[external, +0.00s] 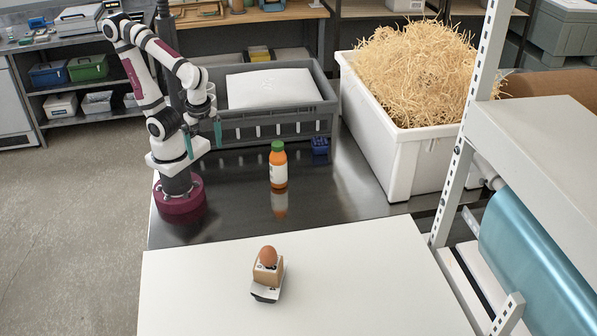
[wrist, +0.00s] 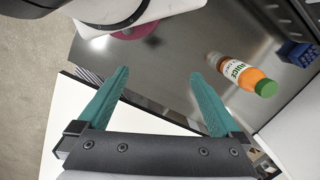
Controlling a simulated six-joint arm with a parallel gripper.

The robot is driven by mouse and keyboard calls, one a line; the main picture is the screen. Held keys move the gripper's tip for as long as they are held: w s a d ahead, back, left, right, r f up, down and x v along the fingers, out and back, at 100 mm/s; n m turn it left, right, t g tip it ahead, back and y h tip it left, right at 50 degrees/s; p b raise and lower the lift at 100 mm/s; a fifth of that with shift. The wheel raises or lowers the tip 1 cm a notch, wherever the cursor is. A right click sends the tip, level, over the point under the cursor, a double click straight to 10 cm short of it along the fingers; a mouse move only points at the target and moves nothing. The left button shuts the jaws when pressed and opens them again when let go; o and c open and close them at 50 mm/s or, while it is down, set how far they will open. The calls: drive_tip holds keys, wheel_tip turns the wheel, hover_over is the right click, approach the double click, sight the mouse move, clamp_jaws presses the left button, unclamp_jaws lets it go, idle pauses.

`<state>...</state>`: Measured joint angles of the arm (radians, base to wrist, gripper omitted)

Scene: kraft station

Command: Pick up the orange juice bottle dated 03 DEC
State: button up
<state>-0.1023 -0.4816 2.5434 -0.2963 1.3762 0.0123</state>
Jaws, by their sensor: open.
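The orange juice bottle (external: 278,168) stands upright on the dark shiny table, with a green cap and a white label. It also shows in the wrist view (wrist: 238,75), to the right of the fingers, with "JUICE" partly readable on its label. Any date on it is too small to read. My gripper (wrist: 161,85) has teal fingers spread apart with nothing between them. In the external view my gripper (external: 203,140) is up beside my arm, left of the bottle and apart from it.
A grey crate (external: 270,122) with a white packet stands behind the bottle, and a small blue block (external: 320,147) is nearby. A white bin (external: 405,165) of straw is at right. An egg on a cardboard holder (external: 267,272) sits on the white front surface (external: 350,270).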

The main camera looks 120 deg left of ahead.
wheel_tip(320, 180, down, 3)
drive_tip(key=w+n+h, duration=0.2)
drive_tip(key=n+h, duration=0.3)
drive_tip(key=n, duration=0.3)
drive_tip(key=n+t+y, duration=0.3)
drive_tip(key=n+t, duration=1.2)
drive_tip(key=n, duration=1.6)
approach(285, 167)
drive_tip(key=shift+g, duration=0.3)
drive_tip(key=x, duration=0.7)
drive_tip(key=shift+r, duration=0.3)
clamp_jaws()
